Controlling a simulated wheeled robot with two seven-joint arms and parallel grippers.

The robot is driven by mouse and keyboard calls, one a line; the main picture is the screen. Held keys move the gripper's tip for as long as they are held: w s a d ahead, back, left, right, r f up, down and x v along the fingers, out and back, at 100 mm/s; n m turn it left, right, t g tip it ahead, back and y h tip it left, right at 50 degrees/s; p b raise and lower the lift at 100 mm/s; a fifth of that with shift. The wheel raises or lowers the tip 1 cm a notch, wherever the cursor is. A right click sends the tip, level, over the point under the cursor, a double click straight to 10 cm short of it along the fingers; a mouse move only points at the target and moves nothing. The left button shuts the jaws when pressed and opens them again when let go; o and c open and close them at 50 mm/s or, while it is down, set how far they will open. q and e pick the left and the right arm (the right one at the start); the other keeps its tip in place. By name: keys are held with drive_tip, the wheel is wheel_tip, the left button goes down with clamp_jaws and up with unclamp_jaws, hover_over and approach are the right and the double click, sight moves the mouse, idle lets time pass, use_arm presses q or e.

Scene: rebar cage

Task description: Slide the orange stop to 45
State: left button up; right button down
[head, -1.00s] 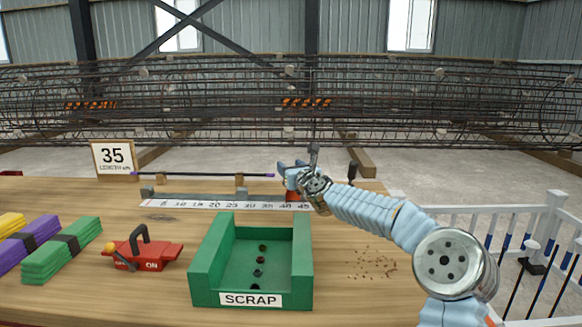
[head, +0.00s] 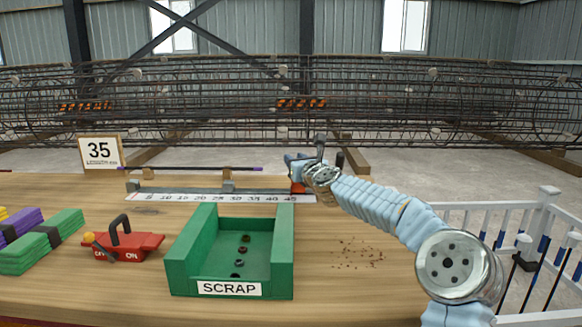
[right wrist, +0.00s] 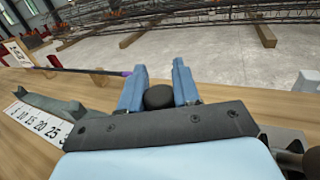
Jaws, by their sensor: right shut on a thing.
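The orange stop (head: 298,187) sits at the right end of the white number scale (head: 215,197), beside the 45 mark. My right gripper (head: 295,160) is directly above it, partly hiding it. In the right wrist view, my right gripper's blue fingers (right wrist: 158,85) stand on either side of a round black knob (right wrist: 159,97), shut on it. The knob seems to belong to the stop, whose orange body is hidden in that view. The scale also shows in the right wrist view (right wrist: 35,122). My left gripper is not in view.
A purple-tipped bar (head: 190,169) lies behind the scale on supports. Brown crumbs (head: 358,253) lie right.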

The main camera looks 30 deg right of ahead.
drive_tip(key=c, duration=0.9)
unclamp_jaws()
drive_tip(key=shift+r, duration=0.15)
drive_tip(key=shift+o, duration=0.2)
drive_tip(key=shift+s, duration=0.2)
drive_tip(key=s+b, duration=0.5)
drive_tip(key=s+a+f+b, duration=0.1)
drive_tip(key=s+b, duration=0.1)
drive_tip(key=b, duration=0.1)
drive_tip(key=shift+s, duration=0.2)
drive_tip(key=s+b, duration=0.2)
drive_tip(key=b, duration=0.1)
drive_tip(key=s+a+b, duration=0.1)
drive_tip(key=s+b, duration=0.1)
drive_tip(key=b, duration=0.1)
drive_tip(key=shift+s+r+b, duration=0.15)
drive_tip(key=shift+s+b, duration=0.15)
drive_tip(key=shift+s, duration=0.1)
drive_tip(key=shift+s+a+r+b, duration=0.15)
drive_tip(key=shift+s+r+b, duration=0.05)
drive_tip(key=shift+s+b, duration=0.2)
drive_tip(key=shift+s+r, duration=0.1)
